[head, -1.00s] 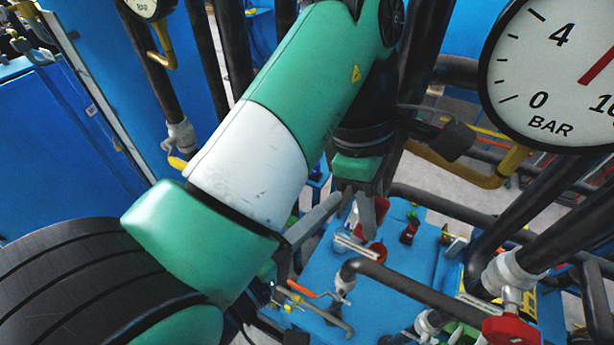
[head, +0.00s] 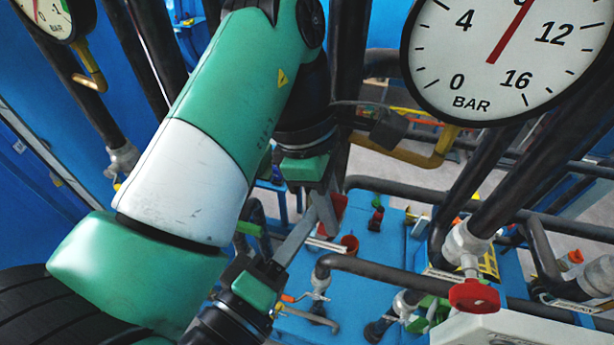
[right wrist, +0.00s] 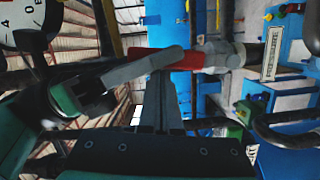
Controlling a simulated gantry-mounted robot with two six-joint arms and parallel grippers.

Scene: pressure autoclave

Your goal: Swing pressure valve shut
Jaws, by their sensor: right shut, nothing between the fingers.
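A red handle (head: 338,205) shows behind my left gripper (head: 328,222), which points down from above over a blue unit. In the right wrist view a red handle (right wrist: 195,58) is joined to a pale valve body (right wrist: 222,56). The grey finger of my left gripper overlaps its end there, and I cannot tell if they touch. I cannot see the left finger gap clearly. My right gripper (head: 302,236) reaches up from below, beside the left fingers, shut and empty. It shows in the right wrist view (right wrist: 160,84), close to the handle. Which part is the pressure valve is unclear.
A large pressure gauge (head: 510,55) stands at upper right. A red handwheel (head: 475,295) sits on a pipe at lower right. Dark pipes (head: 400,275) cross in front of the blue unit (head: 350,275). A smaller gauge (head: 45,15) is at upper left.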

